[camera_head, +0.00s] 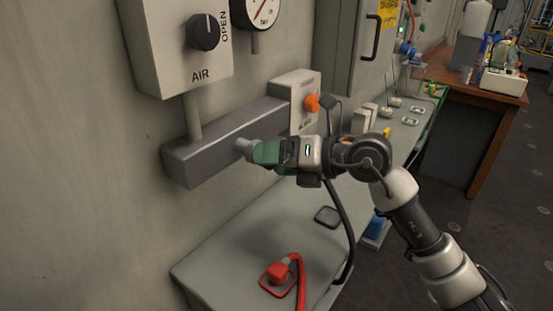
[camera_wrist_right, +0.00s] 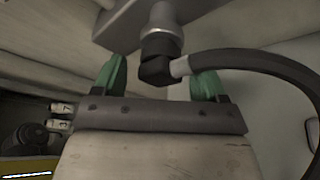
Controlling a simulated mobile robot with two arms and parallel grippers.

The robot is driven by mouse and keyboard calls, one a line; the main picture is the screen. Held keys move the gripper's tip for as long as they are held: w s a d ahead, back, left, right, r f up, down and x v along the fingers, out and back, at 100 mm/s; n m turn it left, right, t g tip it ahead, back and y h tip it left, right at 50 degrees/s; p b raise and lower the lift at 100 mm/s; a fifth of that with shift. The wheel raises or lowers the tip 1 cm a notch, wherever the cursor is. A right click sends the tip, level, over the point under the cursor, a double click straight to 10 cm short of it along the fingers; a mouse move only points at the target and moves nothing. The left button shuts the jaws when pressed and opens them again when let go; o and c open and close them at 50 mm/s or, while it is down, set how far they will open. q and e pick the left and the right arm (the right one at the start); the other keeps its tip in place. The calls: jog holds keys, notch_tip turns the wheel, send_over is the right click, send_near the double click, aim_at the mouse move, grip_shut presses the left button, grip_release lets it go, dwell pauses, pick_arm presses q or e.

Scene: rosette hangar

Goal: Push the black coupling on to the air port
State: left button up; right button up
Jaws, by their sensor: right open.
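The air port (camera_head: 243,147) is a pale metal stub on the front of a grey manifold bar (camera_head: 215,150), below the box marked AIR. It also shows in the right wrist view (camera_wrist_right: 163,20). The black coupling (camera_wrist_right: 157,64) is an elbow with a black hose (camera_wrist_right: 245,65); it sits against the end of the port, in line with it. How deep it is seated I cannot tell. My right gripper (camera_head: 262,152) is at the port. Its green fingers stand open on both sides of the coupling, with gaps. In the head view the fingers hide the coupling. My left gripper is not in view.
A red coupling (camera_head: 278,272) with a red hose sits on the bench (camera_head: 230,260), near an empty dark pad (camera_head: 326,216). The AIR box (camera_head: 180,60) with a black knob (camera_head: 203,32) is above the bar. A box with an orange knob (camera_head: 312,103) stands behind my right gripper.

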jog(key=shift+d, duration=0.15)
jog(key=b+v, duration=0.1)
jog(key=v, duration=0.9)
jog(key=shift+d+b, duration=0.25)
jog(key=shift+b, duration=0.15)
jog(key=shift+s, duration=0.2)
